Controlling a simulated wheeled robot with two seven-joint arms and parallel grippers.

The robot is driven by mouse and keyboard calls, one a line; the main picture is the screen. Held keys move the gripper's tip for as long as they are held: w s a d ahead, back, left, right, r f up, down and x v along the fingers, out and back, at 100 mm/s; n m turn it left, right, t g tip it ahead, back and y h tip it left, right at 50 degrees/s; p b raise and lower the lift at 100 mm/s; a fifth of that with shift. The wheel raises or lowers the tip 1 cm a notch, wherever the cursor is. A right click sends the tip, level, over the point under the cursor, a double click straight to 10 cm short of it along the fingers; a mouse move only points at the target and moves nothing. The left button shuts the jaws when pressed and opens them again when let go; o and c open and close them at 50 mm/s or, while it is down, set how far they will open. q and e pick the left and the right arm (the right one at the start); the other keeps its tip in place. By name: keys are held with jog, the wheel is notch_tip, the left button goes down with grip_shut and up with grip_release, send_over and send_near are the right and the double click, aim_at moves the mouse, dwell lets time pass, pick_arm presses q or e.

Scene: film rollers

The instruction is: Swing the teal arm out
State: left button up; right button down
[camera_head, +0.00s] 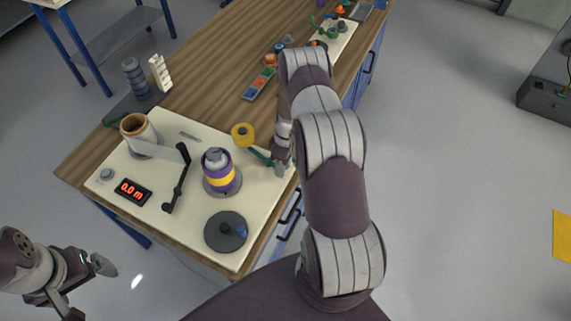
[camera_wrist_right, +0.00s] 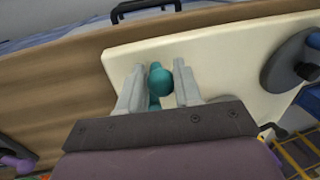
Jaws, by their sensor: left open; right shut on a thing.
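The teal arm (camera_head: 259,156) is a short bar on the cream panel (camera_head: 205,133). It runs from near the yellow roller (camera_head: 243,134) toward my right gripper (camera_head: 281,168). My right gripper is shut on the teal arm's end at the panel's right edge. In the right wrist view a rounded teal knob (camera_wrist_right: 160,80) shows between the two fingers of the right gripper (camera_wrist_right: 156,82). The fingers hide part of the arm. My left gripper (camera_head: 88,288) is open and empty, low at the left, off the table.
The panel also bears a purple and yellow spool (camera_head: 220,174), a dark grey disc (camera_head: 227,231), a black bar (camera_head: 177,180), a tan roll (camera_head: 138,131) and a red display (camera_head: 132,190). A tray of coloured parts (camera_head: 260,82) lies behind. Floor at right is mostly clear.

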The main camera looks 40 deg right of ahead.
jog(key=shift+s+a+m, duration=0.2)
jog(key=shift+a+m, duration=0.2)
jog(key=shift+a, duration=0.05)
jog(key=shift+f, duration=0.1)
jog(key=c, duration=0.9)
grip_release()
jog(key=shift+o, duration=0.3)
jog(key=shift+w+a, duration=0.1)
jog(key=shift+r, duration=0.2)
jog(key=shift+w+d+r+b, duration=0.15)
jog(key=shift+d+r+b, duration=0.1)
jog(key=shift+r+b, duration=0.1)
notch_tip(320, 180, up, 12)
jog(key=d+b, duration=0.1)
jog(key=b, duration=0.2)
jog(key=shift+w+d+f, duration=0.2)
jog(key=shift+w+d, duration=0.1)
jog(key=shift+w, duration=0.1)
